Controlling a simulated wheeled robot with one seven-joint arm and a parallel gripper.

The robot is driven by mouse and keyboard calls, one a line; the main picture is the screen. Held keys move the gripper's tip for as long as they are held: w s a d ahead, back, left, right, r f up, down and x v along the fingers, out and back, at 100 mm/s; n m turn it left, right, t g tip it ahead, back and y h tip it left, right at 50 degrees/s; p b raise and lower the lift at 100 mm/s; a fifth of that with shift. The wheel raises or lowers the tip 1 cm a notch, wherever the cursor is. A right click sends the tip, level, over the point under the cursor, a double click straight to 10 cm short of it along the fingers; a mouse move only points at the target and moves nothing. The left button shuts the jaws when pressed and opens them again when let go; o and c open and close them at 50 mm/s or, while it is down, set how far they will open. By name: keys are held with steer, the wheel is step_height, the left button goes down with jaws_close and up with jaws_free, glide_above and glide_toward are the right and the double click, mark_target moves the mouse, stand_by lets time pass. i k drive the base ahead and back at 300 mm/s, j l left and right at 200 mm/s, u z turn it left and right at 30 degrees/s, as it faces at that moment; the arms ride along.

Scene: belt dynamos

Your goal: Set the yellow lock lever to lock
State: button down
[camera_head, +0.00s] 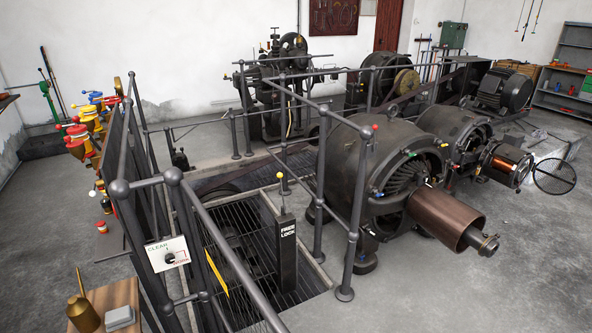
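The lock lever shows as a thin upright rod with a yellow knob (280,175). It rises from the top of a dark post (288,265) in the railed pit area, left of the big dynamo. The post carries white lettering reading FREE above LOCK. The knob stands above the post, and I cannot tell from this view which setting the lever is in. My gripper is not in view.
Dark pipe railings (225,250) surround the grated pit (255,290). A white CLEAR plate with a black knob (168,254) hangs on the near railing. A large dynamo (400,180) stands to the right. Bare floor (480,290) lies at the lower right.

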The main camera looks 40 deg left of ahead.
mark_target(279, 175)
steer(key=i+u, duration=0.35)
steer(key=i+l+u, duration=0.1)
steer(key=i+u, duration=0.25)
steer(key=i, duration=0.15)
steer(key=i+l+u, duration=0.35)
steer(key=i+j+u, duration=0.3)
steer(key=i+u, duration=0.15)
steer(key=i+j+u, duration=0.15)
steer(key=i+u, duration=0.8)
steer(key=i+l+u, duration=0.3)
steer(key=i+u, duration=0.2)
steer(key=i+l+u, duration=0.45)
